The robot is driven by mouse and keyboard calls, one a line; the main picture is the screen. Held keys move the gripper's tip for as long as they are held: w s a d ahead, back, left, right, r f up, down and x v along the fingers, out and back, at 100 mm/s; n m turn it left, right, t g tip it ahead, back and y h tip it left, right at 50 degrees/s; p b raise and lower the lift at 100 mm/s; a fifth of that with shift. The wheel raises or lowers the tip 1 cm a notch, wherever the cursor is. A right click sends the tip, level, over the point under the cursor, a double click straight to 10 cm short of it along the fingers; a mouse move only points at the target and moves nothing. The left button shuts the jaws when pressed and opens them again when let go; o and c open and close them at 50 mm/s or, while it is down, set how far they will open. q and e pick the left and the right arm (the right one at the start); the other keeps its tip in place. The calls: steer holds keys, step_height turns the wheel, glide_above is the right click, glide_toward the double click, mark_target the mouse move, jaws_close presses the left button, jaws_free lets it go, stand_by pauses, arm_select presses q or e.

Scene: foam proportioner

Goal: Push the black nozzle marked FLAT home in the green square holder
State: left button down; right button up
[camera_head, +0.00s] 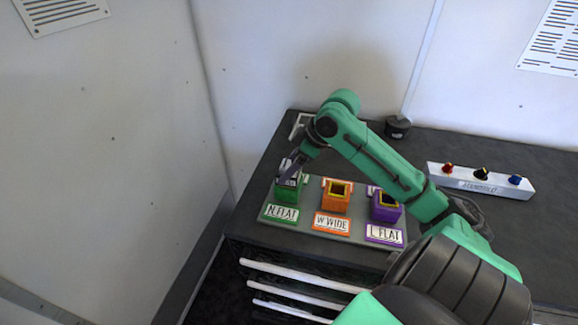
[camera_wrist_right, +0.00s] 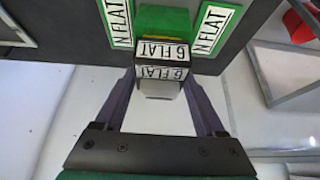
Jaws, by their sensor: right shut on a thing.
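The green square holder (camera_head: 287,195) stands at the left end of a grey board, behind a label reading N FLAT. It also shows at the top of the right wrist view (camera_wrist_right: 165,20). My right gripper (camera_head: 291,168) is directly above this holder, pointing down, and is shut on the black nozzle (camera_wrist_right: 160,52), which bears white FLAT labels. The nozzle's far end meets or overlaps the green holder in the wrist view. How deep it sits is hidden. My left gripper is not in view.
An orange holder (camera_head: 336,199) and a purple holder (camera_head: 386,212) stand to the right on the same board. A white box with red, black and blue knobs (camera_head: 480,182) and a black round pot (camera_head: 397,127) stand further back. A wall rises at left.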

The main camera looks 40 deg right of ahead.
steer(key=shift+w+d, duration=0.1)
steer(key=shift+w, duration=0.05)
steer(key=shift+p, duration=0.5)
steer(key=shift+f, duration=0.45)
stand_by(0.5)
steer(key=o, duration=1.4)
step_height(320, 180, up, 6)
steer(key=p, duration=0.8)
steer(key=shift+r, duration=0.1)
